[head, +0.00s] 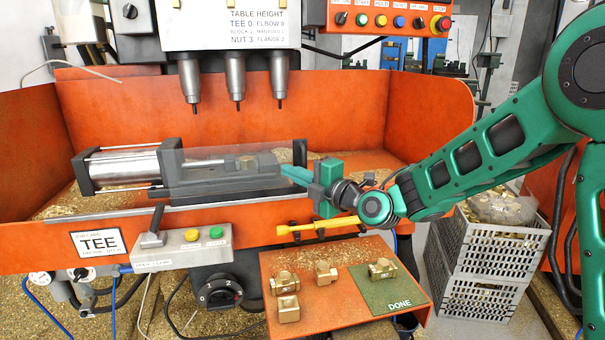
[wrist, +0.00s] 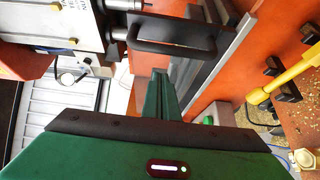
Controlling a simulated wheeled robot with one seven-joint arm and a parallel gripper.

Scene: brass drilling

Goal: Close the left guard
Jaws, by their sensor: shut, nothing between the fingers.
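A clear guard panel (head: 215,178) stands at the front of the orange tray, before the vise with its silver cylinder. My gripper (head: 284,170) points left at the right end of the panel. Its green fingers are together and empty. In the wrist view my fingertips (wrist: 160,75) are just short of the handle, with a small gap apparent; whether they touch the panel is unclear. I see no second guard.
Three drill spindles (head: 236,80) hang above the vise. A metal rail (head: 120,213) runs along the tray front. A yellow-handled tool (head: 318,228) lies below my gripper. An orange shelf (head: 345,255) holds several brass fittings. Grey crates (head: 490,255) stand at right.

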